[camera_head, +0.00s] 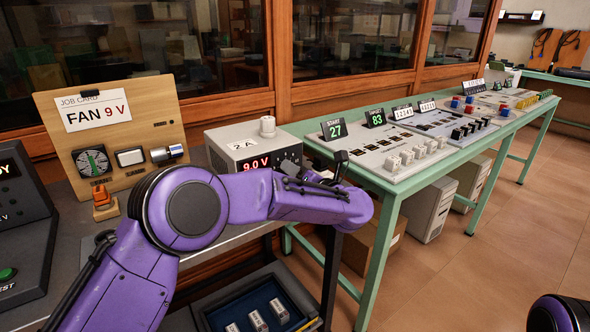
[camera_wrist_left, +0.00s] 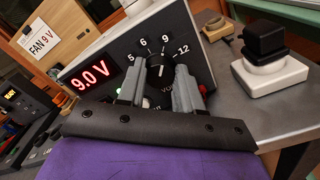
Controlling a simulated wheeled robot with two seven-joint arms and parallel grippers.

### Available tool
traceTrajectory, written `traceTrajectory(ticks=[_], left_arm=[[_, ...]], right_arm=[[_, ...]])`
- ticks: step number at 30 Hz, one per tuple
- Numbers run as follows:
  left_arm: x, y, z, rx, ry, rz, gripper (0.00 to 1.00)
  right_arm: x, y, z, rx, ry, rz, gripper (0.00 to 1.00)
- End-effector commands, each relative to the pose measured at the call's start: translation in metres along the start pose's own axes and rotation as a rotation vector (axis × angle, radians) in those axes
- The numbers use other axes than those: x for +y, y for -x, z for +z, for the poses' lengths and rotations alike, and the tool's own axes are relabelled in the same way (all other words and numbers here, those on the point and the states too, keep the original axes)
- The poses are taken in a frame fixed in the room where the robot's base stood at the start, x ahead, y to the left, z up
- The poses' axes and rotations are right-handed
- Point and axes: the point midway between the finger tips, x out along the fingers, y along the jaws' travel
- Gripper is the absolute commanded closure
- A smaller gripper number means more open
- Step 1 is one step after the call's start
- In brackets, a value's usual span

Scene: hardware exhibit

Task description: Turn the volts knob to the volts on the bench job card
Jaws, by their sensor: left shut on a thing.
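The job card (camera_head: 95,110) on the wooden board reads "FAN 9 V"; it also shows in the left wrist view (camera_wrist_left: 42,42). The power supply (camera_head: 225,137) has a red display (camera_head: 257,163) that reads 9.0 V, also in the left wrist view (camera_wrist_left: 91,74). Its volts dial (camera_wrist_left: 171,45) is marked 5, 6, 9 and 12. The volts knob (camera_wrist_left: 160,70) is between the fingers of my left gripper (camera_wrist_left: 165,74), which is shut on it. The knob is partly hidden by the fingers. My right gripper is out of view.
A green bench (camera_head: 372,190) with control panels is to the right. An open blue-lined drawer (camera_head: 235,316) is below. The floor at right is clear.

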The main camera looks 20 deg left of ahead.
Motion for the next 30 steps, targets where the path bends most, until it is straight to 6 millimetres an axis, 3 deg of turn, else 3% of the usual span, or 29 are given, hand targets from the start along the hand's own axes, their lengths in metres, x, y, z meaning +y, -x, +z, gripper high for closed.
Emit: traceTrajectory(ticks=[11,12,14,15,24,30], left_arm=[[-0.001,0.001,-0.001,0.001,-0.007,-0.002,0.96],[-0.001,0.001,-0.001,0.001,-0.007,-0.002,0.62],[-0.001,0.001,-0.001,0.001,-0.007,-0.002,0.42],[-0.001,0.001,-0.001,0.001,-0.007,-0.001,0.40],[-0.001,0.004,0.000,0.000,-0.005,-0.001,0.40],[-0.001,0.043,0.000,-0.004,-0.005,-0.003,0.40]], right_arm=[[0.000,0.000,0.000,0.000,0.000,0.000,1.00],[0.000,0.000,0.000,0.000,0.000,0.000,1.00],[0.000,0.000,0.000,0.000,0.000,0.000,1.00],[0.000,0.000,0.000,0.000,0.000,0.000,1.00],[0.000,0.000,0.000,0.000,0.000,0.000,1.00],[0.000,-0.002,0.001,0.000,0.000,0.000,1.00]])
